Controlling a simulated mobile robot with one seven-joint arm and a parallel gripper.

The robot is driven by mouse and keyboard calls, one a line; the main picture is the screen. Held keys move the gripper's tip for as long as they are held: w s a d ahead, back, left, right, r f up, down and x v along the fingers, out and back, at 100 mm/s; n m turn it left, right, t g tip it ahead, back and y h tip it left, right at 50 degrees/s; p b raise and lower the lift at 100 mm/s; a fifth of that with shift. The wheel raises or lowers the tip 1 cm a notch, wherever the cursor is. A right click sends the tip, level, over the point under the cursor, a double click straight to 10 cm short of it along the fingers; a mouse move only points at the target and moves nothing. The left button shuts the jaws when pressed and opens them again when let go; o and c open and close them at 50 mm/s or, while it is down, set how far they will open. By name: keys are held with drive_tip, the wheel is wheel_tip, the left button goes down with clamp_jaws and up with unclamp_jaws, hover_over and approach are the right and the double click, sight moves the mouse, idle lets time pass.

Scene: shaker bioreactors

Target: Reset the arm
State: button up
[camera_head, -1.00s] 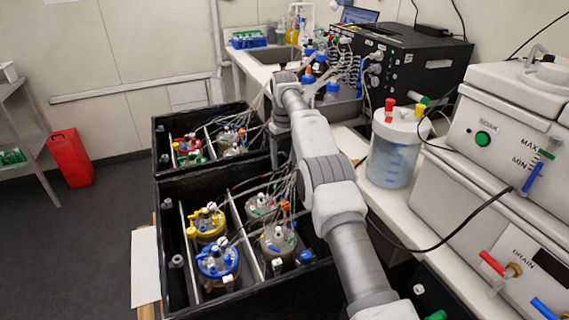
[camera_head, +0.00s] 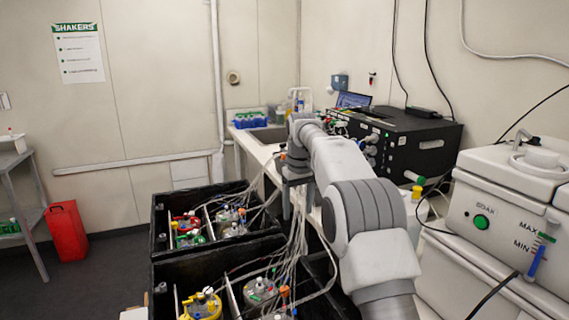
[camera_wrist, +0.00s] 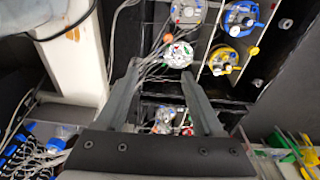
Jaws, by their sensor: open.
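My arm reaches forward over the shaker boxes in the head view, with my gripper (camera_head: 294,198) at its end, pointing down above the right side of the boxes. In the wrist view my gripper (camera_wrist: 160,72) shows two dark fingers spread apart with nothing held between them. Beyond the fingers are bioreactor vessels: a steel-lidded one (camera_wrist: 178,55), a yellow-ringed one (camera_wrist: 224,61) and a blue-ringed one (camera_wrist: 241,18). The fingers look apart from the vessels.
Two black shaker boxes (camera_head: 153,222) hold vessels with many thin tubes, which run close to my gripper. A black instrument (camera_head: 425,140) stands on the bench to the right. White tanks (camera_head: 500,215) stand nearer. A red bin (camera_head: 66,232) stands on open floor at left.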

drive_tip(key=s+d+r+m+t, duration=0.1)
drive_tip(key=s+d+r, duration=0.2)
drive_tip(key=s+r, duration=0.5)
drive_tip(key=s+d+r+m+t, duration=0.1)
drive_tip(key=s+d+r, duration=0.35)
drive_tip(key=s, duration=0.55)
drive_tip(key=s+d+f+m+t+p, duration=0.1)
drive_tip(key=s+f, duration=0.2)
drive_tip(key=s, duration=0.9)
drive_tip(key=s+d+f+m+t, duration=0.1)
drive_tip(key=s+d+f, duration=0.1)
drive_tip(key=s, duration=0.9)
drive_tip(key=shift+s+f+m+p, duration=0.4)
drive_tip(key=shift+f, duration=0.5)
drive_tip(key=shift+a, duration=0.1)
